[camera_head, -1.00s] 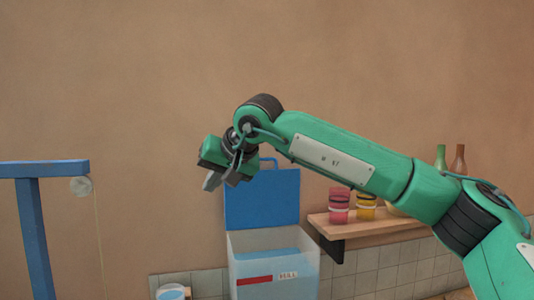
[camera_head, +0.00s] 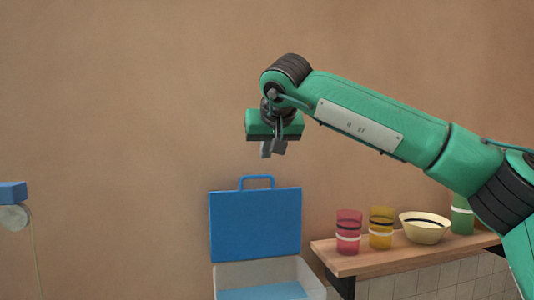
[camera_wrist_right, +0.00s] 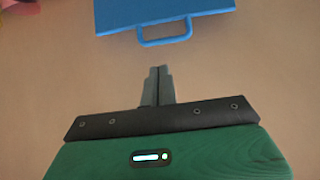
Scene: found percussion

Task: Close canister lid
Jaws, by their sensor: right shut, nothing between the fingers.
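The canister (camera_head: 262,272) is a white box with a blue inside, low in the middle of the head view. Its blue lid (camera_head: 255,222) stands upright at the back, open, with a blue loop handle (camera_head: 257,178) on its top edge. My right gripper (camera_head: 272,151) is above the lid handle and apart from it. Its fingers are together and empty. In the right wrist view, the right gripper (camera_wrist_right: 157,70) points towards the lid (camera_wrist_right: 160,14) and its handle (camera_wrist_right: 165,40), with a gap between. My left gripper is not in view.
A wooden shelf (camera_head: 380,262) at the right holds a pink cup (camera_head: 348,232), a yellow cup (camera_head: 381,228), a cream bowl (camera_head: 425,230) and a green vessel (camera_head: 462,216). A blue beam (camera_head: 12,192) with a round pulley (camera_head: 14,217) is at the left edge. A plain wall stands behind.

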